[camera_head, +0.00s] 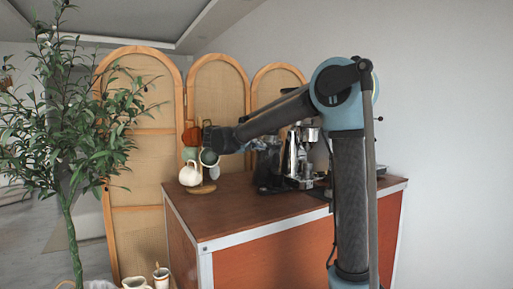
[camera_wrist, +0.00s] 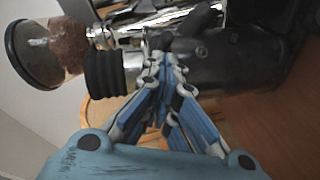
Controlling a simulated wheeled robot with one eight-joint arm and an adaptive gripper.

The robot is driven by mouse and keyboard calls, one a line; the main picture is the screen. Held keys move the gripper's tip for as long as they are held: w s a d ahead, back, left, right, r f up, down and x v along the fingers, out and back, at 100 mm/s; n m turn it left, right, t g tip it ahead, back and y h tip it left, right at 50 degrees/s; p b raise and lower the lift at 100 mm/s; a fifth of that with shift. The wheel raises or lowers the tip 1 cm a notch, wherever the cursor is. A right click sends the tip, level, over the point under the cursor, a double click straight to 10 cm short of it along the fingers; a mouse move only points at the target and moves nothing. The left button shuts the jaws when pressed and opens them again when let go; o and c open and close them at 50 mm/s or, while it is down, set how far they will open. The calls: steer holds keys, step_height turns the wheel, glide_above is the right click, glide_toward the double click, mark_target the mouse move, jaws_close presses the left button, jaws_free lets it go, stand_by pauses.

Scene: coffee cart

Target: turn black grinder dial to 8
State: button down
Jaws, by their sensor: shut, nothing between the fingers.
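The black grinder lies sideways across the top of the wrist view, with its dark body (camera_wrist: 235,62) to the right. Its clear hopper (camera_wrist: 62,50), holding brown coffee, is at the left. A black ribbed ring (camera_wrist: 105,73), which looks like the dial, sits between them; no numbers are readable. My gripper (camera_wrist: 163,58) is shut and empty, its blue fingers drawn together. Its tips overlap the grinder body just right of the ribbed ring; I cannot tell whether they touch it. In the head view, my forearm partly hides dark machinery on the cart, and the fingertips cannot be made out.
The brown cart top (camera_head: 225,207) has clear room at its front left. A silver and black coffee machine (camera_head: 300,158) stands near the middle. A white jug (camera_head: 190,175) and hanging mugs stand at the left.

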steer(key=shift+s+d+f, duration=0.1)
steer(key=shift+s+d, duration=0.05)
steer(key=shift+d, duration=0.3)
steer(key=shift+s+d+f, duration=0.1)
steer(key=shift+s+d, duration=0.05)
steer(key=shift+d, duration=0.25)
